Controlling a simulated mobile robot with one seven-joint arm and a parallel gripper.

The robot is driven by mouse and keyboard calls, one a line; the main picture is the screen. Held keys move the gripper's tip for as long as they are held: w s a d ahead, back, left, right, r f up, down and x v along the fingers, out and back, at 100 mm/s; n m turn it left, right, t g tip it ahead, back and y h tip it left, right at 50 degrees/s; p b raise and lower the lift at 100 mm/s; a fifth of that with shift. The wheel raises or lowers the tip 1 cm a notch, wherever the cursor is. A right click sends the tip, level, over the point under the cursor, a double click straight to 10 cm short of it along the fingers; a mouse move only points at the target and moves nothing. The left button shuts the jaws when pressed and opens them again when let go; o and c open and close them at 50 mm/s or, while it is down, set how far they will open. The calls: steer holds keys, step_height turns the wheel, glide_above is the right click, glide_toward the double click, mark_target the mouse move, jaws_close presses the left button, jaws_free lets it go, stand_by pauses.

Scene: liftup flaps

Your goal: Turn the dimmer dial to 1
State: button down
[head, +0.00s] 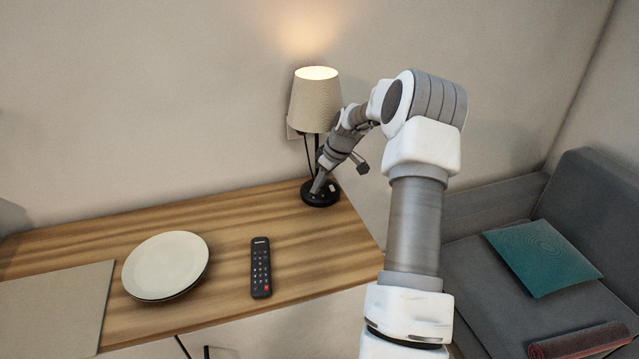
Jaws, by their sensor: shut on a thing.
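A lit table lamp with a beige shade (315,100) stands near the back right end of the wooden desk. Its round black base (320,199) sits on the desk top. My gripper (316,188) points down at the base, with its fingertips at the left part of the base's top. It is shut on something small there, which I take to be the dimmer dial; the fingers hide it. The dial's marks and setting cannot be read. A small light-coloured spot shows on the base to the right of the fingers.
The wooden desk (220,236) carries a black remote (261,268), a pale round plate (166,265) and a flat grey mat (60,306). A wall plate (292,131) is behind the lamp. A grey sofa (470,262) with a teal cushion (541,257) stands right of the desk.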

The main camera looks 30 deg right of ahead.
steer(key=c, duration=0.8)
jaws_free()
steer(key=shift+f, duration=0.1)
steer(key=shift+o, duration=0.2)
steer(key=shift+s+d+r, duration=0.1)
steer(key=shift+s+r, duration=0.05)
steer(key=shift+r, duration=0.35)
steer(key=shift+s+d+r, duration=0.2)
steer(key=shift+s+r, duration=0.2)
steer(key=shift+r, duration=0.1)
steer(key=shift+s+d+r, duration=0.2)
steer(key=shift+s+r, duration=0.2)
steer(key=shift+r, duration=0.1)
steer(key=s+d, duration=0.1)
steer(key=s, duration=0.2)
steer(key=s+d, duration=0.1)
steer(key=s, duration=0.2)
steer(key=s+d, duration=0.2)
steer(key=s, duration=0.2)
steer(key=shift+s+d+p, duration=0.1)
steer(key=shift+p, duration=0.25)
